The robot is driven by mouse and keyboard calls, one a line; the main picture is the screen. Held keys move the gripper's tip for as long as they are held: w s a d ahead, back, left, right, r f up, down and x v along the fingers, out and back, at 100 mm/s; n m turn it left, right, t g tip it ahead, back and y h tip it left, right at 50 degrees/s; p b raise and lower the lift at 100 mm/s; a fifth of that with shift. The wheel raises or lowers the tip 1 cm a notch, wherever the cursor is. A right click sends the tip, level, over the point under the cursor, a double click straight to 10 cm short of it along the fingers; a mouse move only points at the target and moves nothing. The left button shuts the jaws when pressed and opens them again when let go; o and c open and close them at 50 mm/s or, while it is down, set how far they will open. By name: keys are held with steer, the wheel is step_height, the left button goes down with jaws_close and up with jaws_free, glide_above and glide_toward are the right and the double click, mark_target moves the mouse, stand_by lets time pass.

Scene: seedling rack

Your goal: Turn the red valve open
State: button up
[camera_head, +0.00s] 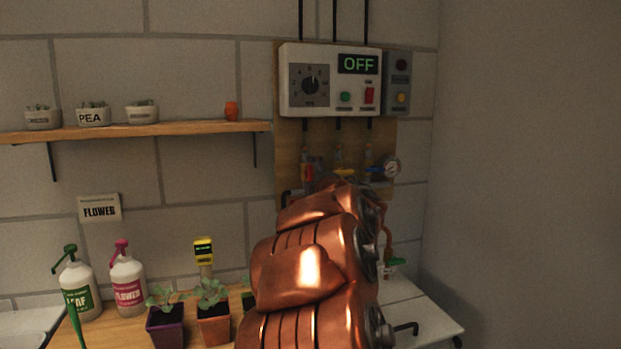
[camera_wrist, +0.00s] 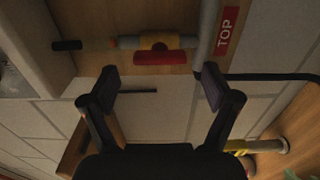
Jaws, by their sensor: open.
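The red valve (camera_head: 308,172) sits on a pipe on the wooden board below the control box, at the left of the valve row. In the wrist view a red handle (camera_wrist: 160,57) with a yellow body lies crosswise on a pipe. My gripper (camera_wrist: 159,86) is open and empty, its two fingers apart on either side of and just short of the red handle, not touching it as far as I can see. In the head view my copper arm hides the gripper and part of the valve row.
A control box (camera_head: 330,80) reading OFF hangs above the valves. A wooden shelf (camera_head: 200,129) is at left. Bottles and potted seedlings stand on the bench (camera_head: 105,333).

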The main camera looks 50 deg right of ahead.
steer(key=v, duration=0.9)
steer(key=shift+s, duration=0.2)
steer(key=shift+a, duration=0.1)
stand_by(0.5)
